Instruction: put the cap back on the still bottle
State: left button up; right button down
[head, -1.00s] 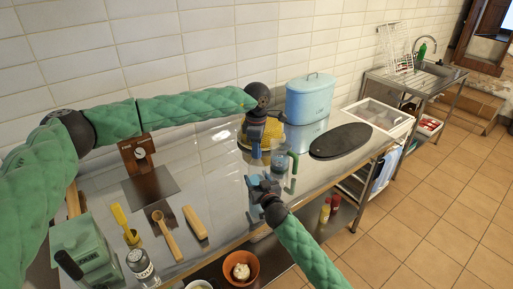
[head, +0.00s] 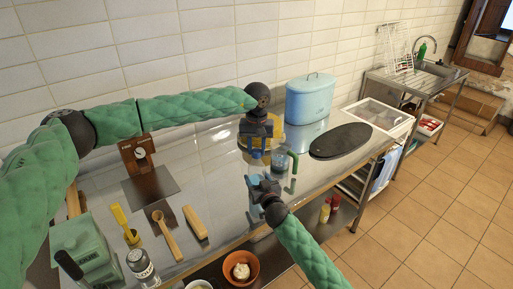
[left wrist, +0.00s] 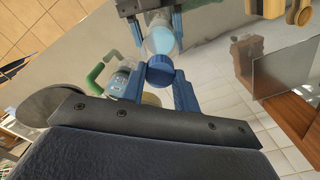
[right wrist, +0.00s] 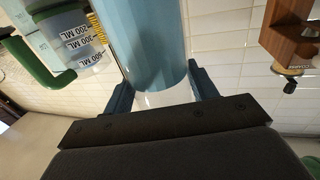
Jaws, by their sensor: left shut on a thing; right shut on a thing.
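The still bottle is a clear, light-blue cylinder. In the right wrist view the bottle (right wrist: 150,45) stands between the fingers of my right gripper (right wrist: 162,88), which is shut on it. In the left wrist view my left gripper (left wrist: 159,85) is shut on the round blue cap (left wrist: 160,72). The bottle (left wrist: 160,40) shows just beyond the cap there, and I cannot tell whether they touch. In the head view my left gripper (head: 257,150) is above and behind my right gripper (head: 262,182). The cap and most of the bottle are hard to make out there.
A measuring jug (head: 281,161) with a green handle stands close right of the grippers. A yellow object (head: 243,147) is behind my left gripper. A blue canister (head: 310,100) and a dark oval board (head: 340,141) lie farther right.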

pick_arm(q)
jog(key=m, duration=0.5)
jog(key=shift+w, duration=0.1)
jog(key=o, duration=1)
jog(key=shift+r, duration=0.1)
jog(key=shift+r, duration=2.15)
jog(key=shift+c, duration=0.3)
